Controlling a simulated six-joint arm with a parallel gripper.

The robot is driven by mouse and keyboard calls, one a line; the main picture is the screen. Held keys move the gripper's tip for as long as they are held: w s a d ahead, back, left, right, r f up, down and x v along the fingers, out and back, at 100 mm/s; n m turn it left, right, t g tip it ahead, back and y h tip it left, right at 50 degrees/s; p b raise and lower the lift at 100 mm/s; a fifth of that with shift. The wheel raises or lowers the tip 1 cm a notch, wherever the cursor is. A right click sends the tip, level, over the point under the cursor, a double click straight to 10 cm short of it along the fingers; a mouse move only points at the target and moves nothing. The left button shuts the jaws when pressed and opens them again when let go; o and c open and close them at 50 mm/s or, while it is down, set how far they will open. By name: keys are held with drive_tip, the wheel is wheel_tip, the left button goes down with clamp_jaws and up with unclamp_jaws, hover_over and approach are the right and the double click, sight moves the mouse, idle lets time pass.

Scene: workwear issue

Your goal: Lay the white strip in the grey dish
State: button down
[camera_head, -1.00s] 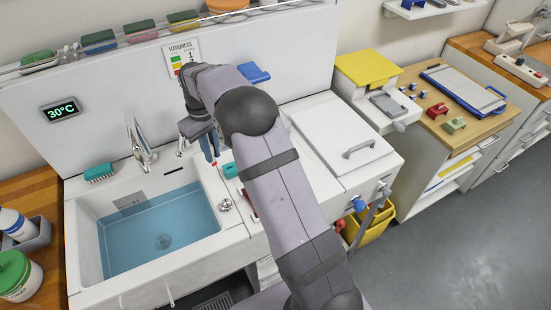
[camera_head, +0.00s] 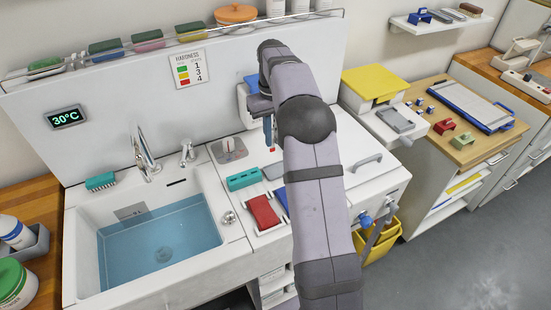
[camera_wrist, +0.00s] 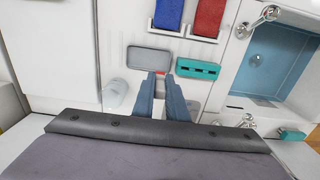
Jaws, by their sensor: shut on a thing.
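My gripper (camera_head: 269,140) points down over the white worktop right of the sink. In the wrist view, its blue-grey fingers (camera_wrist: 161,76) are close together, shut on a small strip (camera_wrist: 160,73). Only the strip's red end shows clearly, also below the fingers in the head view (camera_head: 272,149); the rest is mostly hidden. The grey dish (camera_wrist: 150,57), a shallow rounded rectangle, lies on the worktop just beyond the fingertips in the wrist view. In the head view the dish (camera_head: 273,171) is below the gripper, beside the teal block. The strip appears above the worktop, apart from the dish.
A teal block with holes (camera_head: 243,179) stands left of the dish. Red (camera_head: 263,212) and blue (camera_wrist: 168,14) pieces lie in front. A clear cup (camera_wrist: 116,95) stands near the fingers. The water-filled sink (camera_head: 160,243) is left; a white lid with handle (camera_head: 366,163) is right.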

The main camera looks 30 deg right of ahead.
drive_tip(key=shift+f+p, duration=1.15)
drive_tip(key=shift+f, duration=2.7)
drive_tip(key=shift+f, duration=0.35)
drive_tip(key=shift+f, duration=0.25)
drive_tip(key=c, duration=1.8)
unclamp_jaws()
drive_tip(key=shift+o, duration=0.2)
drive_tip(key=shift+r, duration=0.1)
